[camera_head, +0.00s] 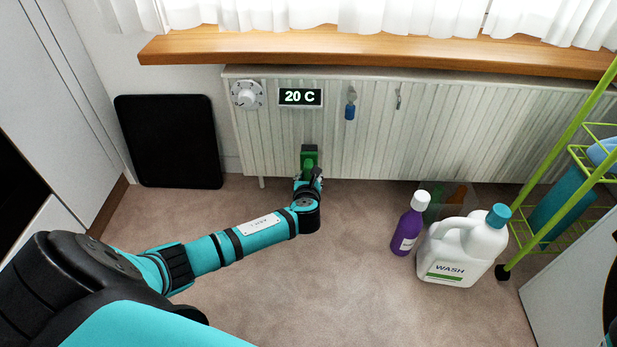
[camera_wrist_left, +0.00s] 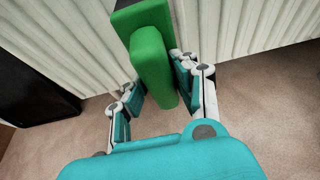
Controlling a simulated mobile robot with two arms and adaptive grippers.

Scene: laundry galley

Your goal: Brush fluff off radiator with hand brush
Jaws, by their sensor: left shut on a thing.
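The white ribbed radiator (camera_head: 440,135) stands against the wall under a wooden sill. I cannot make out fluff on it in either view. My left gripper (camera_head: 308,178) is low in front of the radiator's left half, shut on the green hand brush (camera_head: 309,157). In the left wrist view the brush's green handle (camera_wrist_left: 153,65) stands between the fingers of the gripper (camera_wrist_left: 156,80). Its darker head (camera_wrist_left: 140,15) is at the radiator's ribs (camera_wrist_left: 235,25); I cannot tell whether it touches. My right gripper is out of view.
A dial (camera_head: 247,95), a "20 C" display (camera_head: 300,97), a small blue hanging item (camera_head: 350,106) and a hook (camera_head: 398,100) are on the radiator. A purple bottle (camera_head: 406,230), a WASH jug (camera_head: 462,250) and a green trolley (camera_head: 560,152) stand right. A black panel (camera_head: 168,140) leans left.

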